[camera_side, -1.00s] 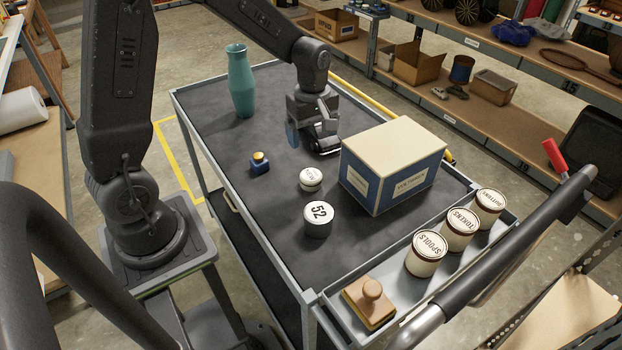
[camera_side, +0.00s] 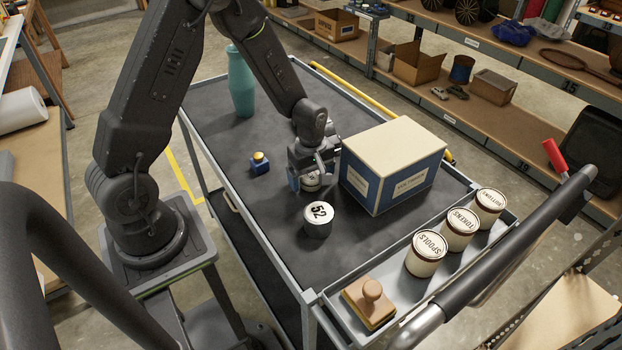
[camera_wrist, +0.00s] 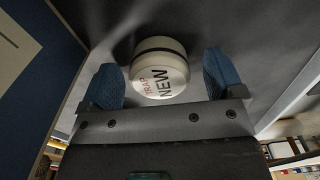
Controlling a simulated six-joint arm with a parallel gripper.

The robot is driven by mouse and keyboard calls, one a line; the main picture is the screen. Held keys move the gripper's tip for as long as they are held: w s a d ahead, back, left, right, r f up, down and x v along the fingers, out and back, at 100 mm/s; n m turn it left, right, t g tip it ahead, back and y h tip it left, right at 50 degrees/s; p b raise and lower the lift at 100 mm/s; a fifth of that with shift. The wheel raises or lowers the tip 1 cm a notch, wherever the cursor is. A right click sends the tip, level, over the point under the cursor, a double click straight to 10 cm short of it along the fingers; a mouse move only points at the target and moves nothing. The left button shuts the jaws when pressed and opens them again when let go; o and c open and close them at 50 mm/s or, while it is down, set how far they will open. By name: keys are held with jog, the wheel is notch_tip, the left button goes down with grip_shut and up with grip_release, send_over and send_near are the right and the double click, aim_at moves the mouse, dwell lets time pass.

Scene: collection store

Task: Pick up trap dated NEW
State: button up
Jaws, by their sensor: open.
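The trap dated NEW (camera_wrist: 159,70) is a small round white pot with a dark band, its top lettered TRAP in red and NEW in black. In the wrist view it lies between the two blue fingertips of my open gripper (camera_wrist: 168,78), with a gap at the right finger. In the side view my gripper (camera_side: 312,180) is low over the cart, and the trap (camera_side: 311,184) is mostly hidden behind it. I cannot tell whether a finger touches it.
A pot marked 52 (camera_side: 318,219) stands just in front of my gripper. A blue and cream box (camera_side: 392,168) stands close on the right. A small blue bottle (camera_side: 259,163) and a teal vase (camera_side: 241,82) stand at left. Lidded tins (camera_side: 426,253) line the tray.

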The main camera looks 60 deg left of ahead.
jog(key=shift+c, duration=0.4)
jog(key=c, duration=0.9)
